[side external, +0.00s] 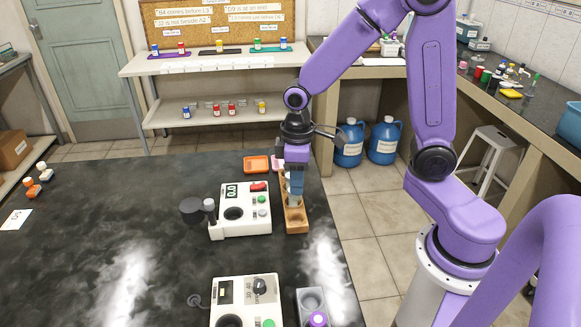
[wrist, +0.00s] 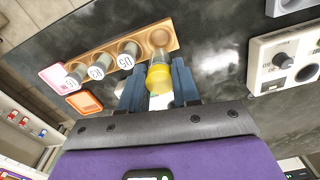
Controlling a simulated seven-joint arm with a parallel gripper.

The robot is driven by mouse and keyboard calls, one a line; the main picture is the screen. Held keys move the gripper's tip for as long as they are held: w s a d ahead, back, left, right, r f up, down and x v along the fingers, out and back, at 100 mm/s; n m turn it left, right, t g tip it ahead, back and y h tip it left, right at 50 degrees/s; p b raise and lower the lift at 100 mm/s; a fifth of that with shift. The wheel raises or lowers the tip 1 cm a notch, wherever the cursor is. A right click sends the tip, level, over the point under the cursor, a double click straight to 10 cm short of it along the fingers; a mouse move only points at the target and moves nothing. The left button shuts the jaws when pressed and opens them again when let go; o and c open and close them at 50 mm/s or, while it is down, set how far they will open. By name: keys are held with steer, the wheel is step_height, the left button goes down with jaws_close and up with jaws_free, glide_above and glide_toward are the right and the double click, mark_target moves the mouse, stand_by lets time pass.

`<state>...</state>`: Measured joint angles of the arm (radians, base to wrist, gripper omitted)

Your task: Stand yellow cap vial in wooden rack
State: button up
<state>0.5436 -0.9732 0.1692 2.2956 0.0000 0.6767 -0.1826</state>
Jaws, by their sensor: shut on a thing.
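The yellow cap vial (wrist: 160,76) is between the two blue fingers of my gripper (wrist: 160,88) in the wrist view, yellow cap towards the camera. My gripper is shut on it. The wooden rack (side external: 297,226) lies under my gripper (side external: 296,192) in the side external view. The fingers hide most of the vial in the side view.
A white device (side external: 240,212) with a dark well stands close left of the rack. An orange tray (side external: 257,164) and a pink tray (wrist: 53,76) lie behind it. Another white device (side external: 245,298) and a grey holder with a purple-topped item (side external: 318,318) stand in front.

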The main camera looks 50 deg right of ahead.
mark_target(297, 197)
steer(key=shift+f, duration=2.9)
steer(key=shift+f, duration=1.4)
stand_by(0.4)
steer(key=o, duration=1.3)
steer(key=shift+o, duration=0.2)
steer(key=shift+r, duration=3)
